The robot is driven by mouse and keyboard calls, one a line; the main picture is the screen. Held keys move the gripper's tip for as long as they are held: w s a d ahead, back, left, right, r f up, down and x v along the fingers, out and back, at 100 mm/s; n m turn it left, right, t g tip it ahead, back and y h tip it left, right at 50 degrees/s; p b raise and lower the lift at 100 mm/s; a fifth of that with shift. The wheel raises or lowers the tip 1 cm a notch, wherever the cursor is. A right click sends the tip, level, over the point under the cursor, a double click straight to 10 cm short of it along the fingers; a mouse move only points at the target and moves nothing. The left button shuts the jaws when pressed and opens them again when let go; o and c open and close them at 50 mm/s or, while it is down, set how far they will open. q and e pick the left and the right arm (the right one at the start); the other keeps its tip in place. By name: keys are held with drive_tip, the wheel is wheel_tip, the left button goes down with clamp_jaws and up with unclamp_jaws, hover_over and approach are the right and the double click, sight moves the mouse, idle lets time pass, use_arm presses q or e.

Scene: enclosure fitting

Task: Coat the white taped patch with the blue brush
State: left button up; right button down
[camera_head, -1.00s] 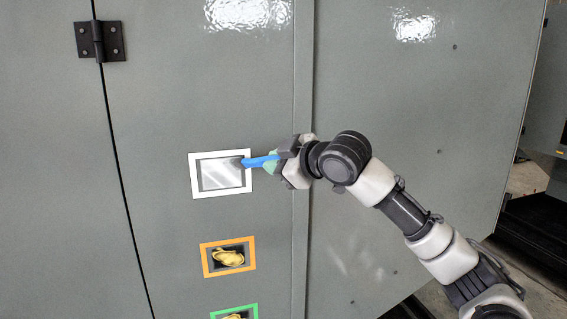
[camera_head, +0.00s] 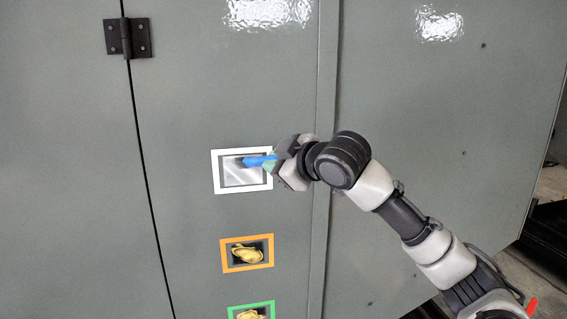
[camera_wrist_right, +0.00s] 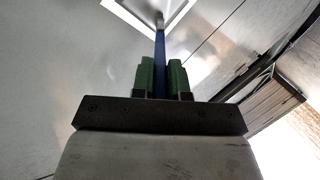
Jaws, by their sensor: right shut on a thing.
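The white taped patch (camera_head: 216,176) is a white square frame around a shiny grey area on the cabinet door. The blue brush (camera_head: 258,161) reaches leftward over the patch's right side, its tip inside the frame. My right gripper (camera_head: 275,162), with green fingers, is shut on the brush just right of the frame. In the right wrist view the brush (camera_wrist_right: 160,60) stands between the green fingers (camera_wrist_right: 161,78), its tip at the white frame (camera_wrist_right: 124,12). Whether the tip touches the surface I cannot tell. My left gripper is not in view.
A black hinge (camera_head: 127,38) is at upper left. The cabinet face around is flat and clear.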

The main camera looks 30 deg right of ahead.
drive_tip(key=shift+s+d, duration=1.15)
drive_tip(key=shift+d, duration=2.75)
drive_tip(key=w+a, duration=0.3)
drive_tip(key=a, duration=0.7)
idle(0.5)
drive_tip(key=shift+s, duration=0.1)
drive_tip(key=shift+s+a, duration=0.3)
drive_tip(key=shift+s, duration=0.6)
drive_tip(key=shift+s+a, duration=0.25)
drive_tip(key=shift+s, duration=0.7)
drive_tip(key=shift+s+a, duration=0.3)
drive_tip(key=shift+s, duration=0.6)
